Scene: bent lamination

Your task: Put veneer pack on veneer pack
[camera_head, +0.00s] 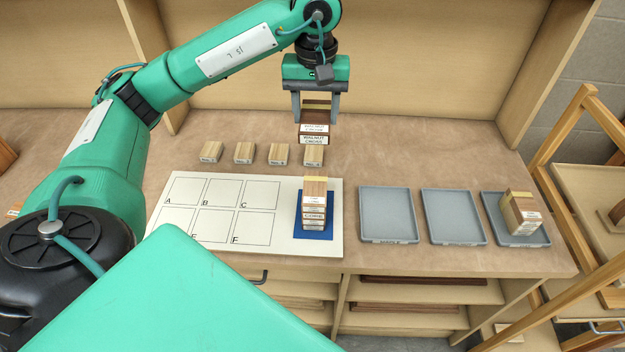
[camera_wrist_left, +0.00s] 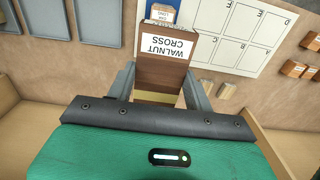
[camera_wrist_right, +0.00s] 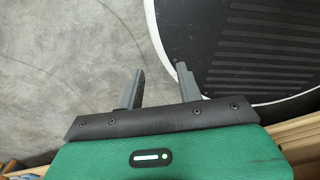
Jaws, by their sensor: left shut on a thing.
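My left gripper (camera_head: 317,112) is shut on a dark brown veneer pack (camera_head: 314,134) labelled WALNUT CROSS and holds it in the air, above and behind the stack. The held pack (camera_wrist_left: 165,62) also shows in the left wrist view, between the fingers. A stack of light veneer packs (camera_head: 314,207) with white labels stands on the blue square (camera_head: 300,231) of the white board. Part of the stack shows beyond the held pack in the left wrist view. My right gripper (camera_wrist_right: 157,82) shows only in the right wrist view, open and empty over the floor.
The white board (camera_head: 160,240) has lettered squares, all empty. Several small wood blocks (camera_head: 244,153) stand in a row behind it. Two grey trays (camera_head: 388,215) are empty; the right tray (camera_head: 541,237) holds a labelled block (camera_head: 521,214). Wooden walls border the bench.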

